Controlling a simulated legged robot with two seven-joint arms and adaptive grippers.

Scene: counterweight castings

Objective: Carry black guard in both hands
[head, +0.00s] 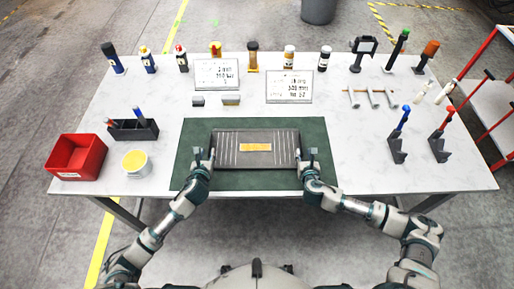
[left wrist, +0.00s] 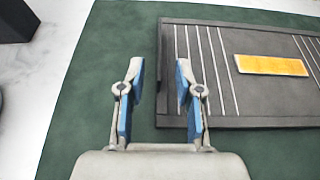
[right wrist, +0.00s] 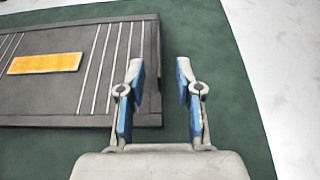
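The black guard (head: 230,149) is a flat dark rectangular plate with pale stripes and a yellow label. It lies on the green mat (head: 317,131) at the front middle of the table. My left gripper (head: 205,158) is at the guard's left end; in the left wrist view the open fingers (left wrist: 157,75) have the guard's edge near the right finger. My right gripper (head: 309,157) is at the guard's right end; in the right wrist view its open fingers (right wrist: 162,75) have the guard's edge near the left finger. Whether the fingers touch it, I cannot tell.
A red bin (head: 76,157), a yellow-filled tub (head: 136,163) and a dark holder (head: 133,130) stand left. Two signs (head: 216,74) (head: 289,87) and several bottles stand behind. Tools on dark stands (head: 397,150) are right. Marble tabletop is clear between the mat and these stands.

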